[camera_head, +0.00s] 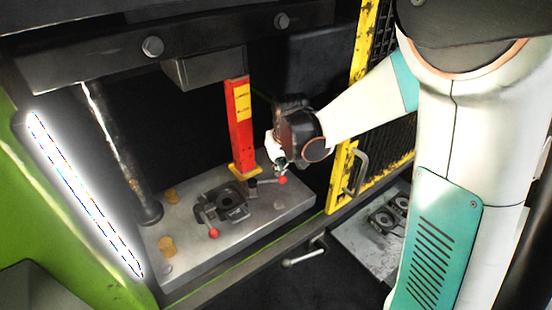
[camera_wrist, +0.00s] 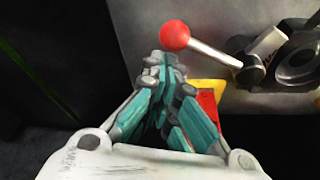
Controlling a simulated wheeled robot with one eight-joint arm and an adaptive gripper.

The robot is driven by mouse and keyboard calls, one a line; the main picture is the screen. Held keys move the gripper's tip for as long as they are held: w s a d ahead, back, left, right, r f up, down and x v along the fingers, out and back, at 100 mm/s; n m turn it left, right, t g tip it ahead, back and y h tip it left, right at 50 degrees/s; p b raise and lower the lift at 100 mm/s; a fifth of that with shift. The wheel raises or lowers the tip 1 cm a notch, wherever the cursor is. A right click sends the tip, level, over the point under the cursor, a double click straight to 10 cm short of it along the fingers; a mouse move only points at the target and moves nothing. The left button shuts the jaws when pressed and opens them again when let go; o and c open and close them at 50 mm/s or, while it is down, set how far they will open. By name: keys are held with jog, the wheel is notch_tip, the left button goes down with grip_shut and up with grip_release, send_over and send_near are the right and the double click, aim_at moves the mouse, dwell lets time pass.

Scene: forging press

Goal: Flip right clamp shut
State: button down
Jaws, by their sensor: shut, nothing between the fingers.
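The right clamp (camera_head: 253,184) sits on the metal bed plate beside the dark die (camera_head: 228,203). Its lever ends in a red ball (camera_head: 283,180) and points to the right, away from the die. In the wrist view the red ball (camera_wrist: 174,35) is just beyond my fingertips, with the pale lever (camera_wrist: 214,54) running right to the clamp body (camera_wrist: 248,70). My gripper (camera_head: 279,166) is shut and empty, close to the ball. Whether the fingertips touch it, I cannot tell. In the wrist view my gripper (camera_wrist: 168,62) shows its teal fingers together.
A red post (camera_head: 239,125) on a yellow foot stands close behind the clamp. The left clamp's red ball (camera_head: 214,233) is at the die's front. A yellow-framed mesh gate (camera_head: 343,178) stands at right. The press ram (camera_head: 205,70) hangs above the bed plate (camera_head: 190,255).

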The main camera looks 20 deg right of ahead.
jog(key=shift+s, duration=0.3)
jog(key=shift+s, duration=0.1)
